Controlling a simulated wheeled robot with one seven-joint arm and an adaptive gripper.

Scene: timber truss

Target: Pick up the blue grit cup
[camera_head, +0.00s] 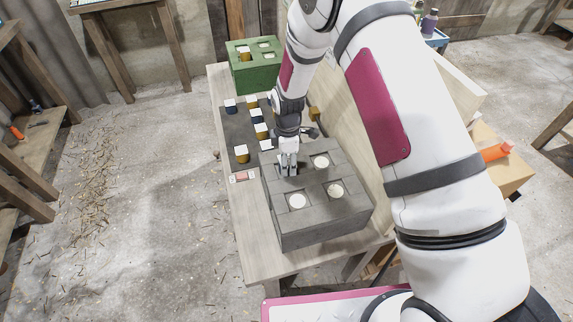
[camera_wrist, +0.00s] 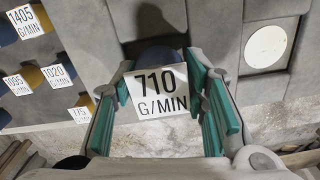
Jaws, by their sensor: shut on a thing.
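My gripper (camera_head: 288,168) is over the back left part of the grey block (camera_head: 318,226). In the wrist view its teal-padded fingers (camera_wrist: 165,98) are closed on the sides of a cup with a white label (camera_wrist: 160,92) reading "710 G/MIN". A dark blue part of this blue grit cup (camera_wrist: 155,54) shows just behind the label; the rest is hidden. A dark square recess in the block lies behind the cup in the wrist view. I cannot tell whether the cup still touches the block. In the head view the fingers mostly hide the cup.
Several blue and ochre labelled cups stand on a dark mat (camera_head: 236,128), left of and behind the block. A green block (camera_head: 256,76) with an ochre cup (camera_head: 245,57) is at the table's far end. Pale round discs (camera_head: 298,201) sit in the grey block's other recesses.

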